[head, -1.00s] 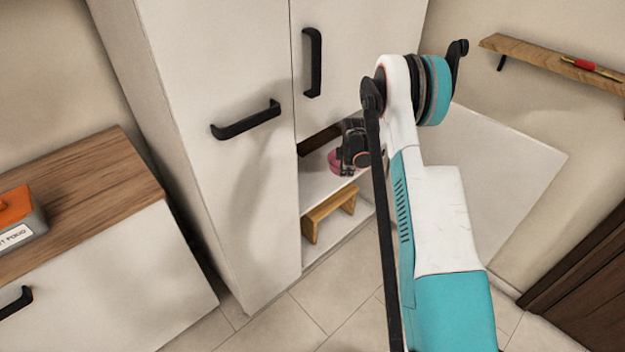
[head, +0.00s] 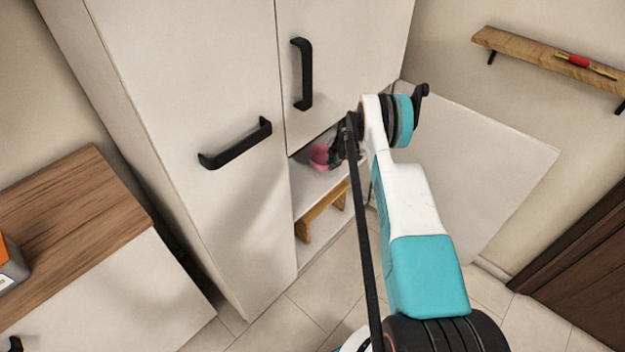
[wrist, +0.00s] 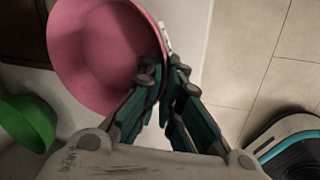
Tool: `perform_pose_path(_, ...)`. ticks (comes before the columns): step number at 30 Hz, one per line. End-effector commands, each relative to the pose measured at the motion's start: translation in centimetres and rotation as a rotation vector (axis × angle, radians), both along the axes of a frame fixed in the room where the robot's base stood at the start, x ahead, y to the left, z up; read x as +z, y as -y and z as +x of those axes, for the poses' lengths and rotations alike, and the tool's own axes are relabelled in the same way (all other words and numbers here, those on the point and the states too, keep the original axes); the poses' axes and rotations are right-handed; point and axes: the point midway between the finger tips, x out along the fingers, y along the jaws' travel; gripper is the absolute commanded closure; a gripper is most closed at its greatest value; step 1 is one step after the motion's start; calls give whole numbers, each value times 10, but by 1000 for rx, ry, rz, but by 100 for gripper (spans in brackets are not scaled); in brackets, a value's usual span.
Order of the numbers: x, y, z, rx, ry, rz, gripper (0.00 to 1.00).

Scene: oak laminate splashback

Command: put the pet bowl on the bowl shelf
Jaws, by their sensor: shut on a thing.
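The pink pet bowl (head: 319,156) is inside the open lower compartment of the tall white cabinet, at its opening. In the wrist view the pink bowl (wrist: 95,50) is large and close, its rim between my fingers. My gripper (wrist: 168,82) is shut on the bowl's rim. In the head view my gripper (head: 338,150) is small and partly hidden by my arm. The white shelf board (head: 312,190) lies below the bowl. I cannot tell whether the bowl touches the board.
A small wooden step stool (head: 322,212) stands on the level below the shelf. The white cabinet door (head: 480,170) hangs open to the right. A wooden counter (head: 70,225) is at the left.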

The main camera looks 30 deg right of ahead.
Motion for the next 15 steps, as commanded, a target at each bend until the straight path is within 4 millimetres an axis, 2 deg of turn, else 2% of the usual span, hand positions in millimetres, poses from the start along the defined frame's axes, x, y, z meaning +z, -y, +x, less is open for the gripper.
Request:
perform_pose_path(3, 0, -30, -10, 3, 0, 0, 100)
perform_pose_path(9, -3, -73, -26, 0, 0, 1, 100)
perform_pose_path(15, -1, -96, -35, -2, 0, 1, 100)
